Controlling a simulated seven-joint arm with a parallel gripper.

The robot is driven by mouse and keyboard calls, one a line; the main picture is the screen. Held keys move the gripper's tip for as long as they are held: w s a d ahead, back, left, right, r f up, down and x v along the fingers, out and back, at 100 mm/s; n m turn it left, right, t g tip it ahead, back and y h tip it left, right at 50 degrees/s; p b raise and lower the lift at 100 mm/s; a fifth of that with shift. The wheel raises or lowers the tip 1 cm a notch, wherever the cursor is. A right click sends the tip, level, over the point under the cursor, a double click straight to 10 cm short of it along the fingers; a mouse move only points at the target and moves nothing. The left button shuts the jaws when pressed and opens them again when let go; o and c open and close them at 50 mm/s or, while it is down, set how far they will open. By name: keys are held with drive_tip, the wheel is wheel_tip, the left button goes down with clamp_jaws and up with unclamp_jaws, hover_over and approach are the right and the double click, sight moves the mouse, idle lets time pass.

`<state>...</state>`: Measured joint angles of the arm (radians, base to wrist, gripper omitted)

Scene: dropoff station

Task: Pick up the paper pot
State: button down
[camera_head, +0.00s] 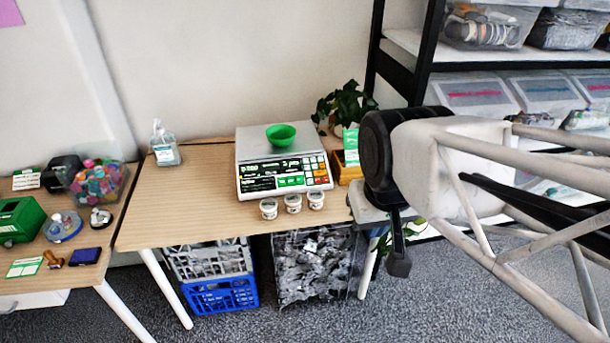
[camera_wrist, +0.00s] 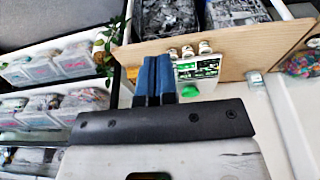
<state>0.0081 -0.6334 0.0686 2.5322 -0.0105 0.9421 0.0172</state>
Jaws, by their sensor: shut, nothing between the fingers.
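Three small white paper pots with printed labels stand in a row on the wooden table in front of the scale: the left pot (camera_head: 268,209), the middle pot (camera_head: 292,204) and the right pot (camera_head: 316,200). They also show near the top of the wrist view, where the middle pot (camera_wrist: 188,51) is partly visible. I cannot tell which one the task means. My gripper (camera_head: 398,262) hangs to the right of the table, well apart from the pots. In the wrist view its blue fingers (camera_wrist: 155,78) are together, with nothing between them.
A scale (camera_head: 283,178) with a green bowl (camera_head: 281,135) on its pan stands behind the pots. Shelving (camera_head: 415,75) stands to the right. The table's left half is mostly clear.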

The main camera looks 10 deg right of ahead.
idle(0.4)
drive_tip(key=c, duration=0.5)
unclamp_jaws()
drive_tip(key=n+t+y, duration=0.1)
drive_tip(key=n+t, duration=0.1)
drive_tip(key=t, duration=0.7)
hover_over(318, 197)
drive_tip(key=s+d, duration=0.2)
drive_tip(key=s, duration=0.7)
wheel_tip(318, 197, down, 23)
drive_tip(key=w+f+t+y, duration=0.1)
drive_tip(key=w+f+t, duration=0.1)
drive_tip(key=f, duration=0.7)
drive_tip(key=shift+w+a+f+y, duration=0.35)
drive_tip(key=shift+w+a+y, duration=0.05)
drive_tip(key=shift+w, duration=0.3)
drive_tip(key=shift+w, duration=0.1)
drive_tip(key=shift+x, duration=1.2)
